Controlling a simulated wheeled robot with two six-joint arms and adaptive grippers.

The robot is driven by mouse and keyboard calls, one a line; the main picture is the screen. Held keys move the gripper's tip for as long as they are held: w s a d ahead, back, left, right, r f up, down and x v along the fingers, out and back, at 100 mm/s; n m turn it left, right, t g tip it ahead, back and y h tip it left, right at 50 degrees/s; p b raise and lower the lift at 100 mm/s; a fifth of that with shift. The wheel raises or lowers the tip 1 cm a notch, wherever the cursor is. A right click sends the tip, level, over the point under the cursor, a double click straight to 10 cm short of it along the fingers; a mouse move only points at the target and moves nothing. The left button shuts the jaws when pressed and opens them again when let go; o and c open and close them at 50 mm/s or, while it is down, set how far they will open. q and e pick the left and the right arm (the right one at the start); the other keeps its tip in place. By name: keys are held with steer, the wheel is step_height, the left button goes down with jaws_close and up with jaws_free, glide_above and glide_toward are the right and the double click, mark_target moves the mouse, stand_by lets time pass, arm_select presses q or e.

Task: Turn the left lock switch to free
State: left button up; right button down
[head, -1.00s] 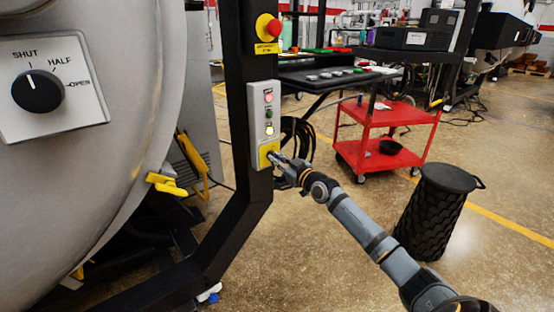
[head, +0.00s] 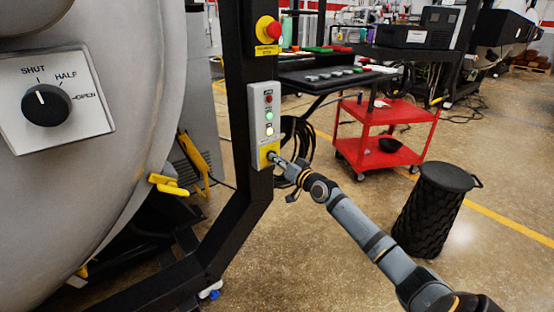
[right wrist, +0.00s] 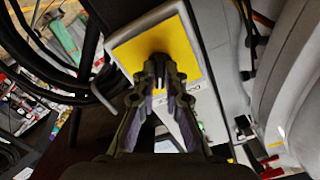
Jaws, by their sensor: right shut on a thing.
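The lock switch sits on a yellow plate (head: 264,150) at the bottom of a grey control box (head: 257,100) on the black post. My right gripper (head: 274,157) is at the plate, its fingers closed around the small dark switch knob (right wrist: 160,57). The yellow plate (right wrist: 190,38) fills the middle of the right wrist view behind the fingertips. The fingers hide much of the knob, so its exact angle cannot be read. On the box the green lamp (head: 269,115) and white lamp (head: 269,130) are lit; the red lamp (head: 268,99) looks dark. My left gripper is not in view.
A large grey furnace door (head: 100,200) on the left carries a dial (head: 46,105) pointing to SHUT. A red emergency button (head: 269,29) sits above the box. A red cart (head: 390,115) and black bin (head: 435,210) stand on the right.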

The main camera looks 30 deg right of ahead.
mark_target(271, 130)
steer(key=shift+f+m, duration=0.1)
steer(key=shift+m, duration=0.2)
steer(key=c, duration=1.4)
jaws_free()
step_height(271, 130, up, 10)
steer(key=shift+r, duration=0.1)
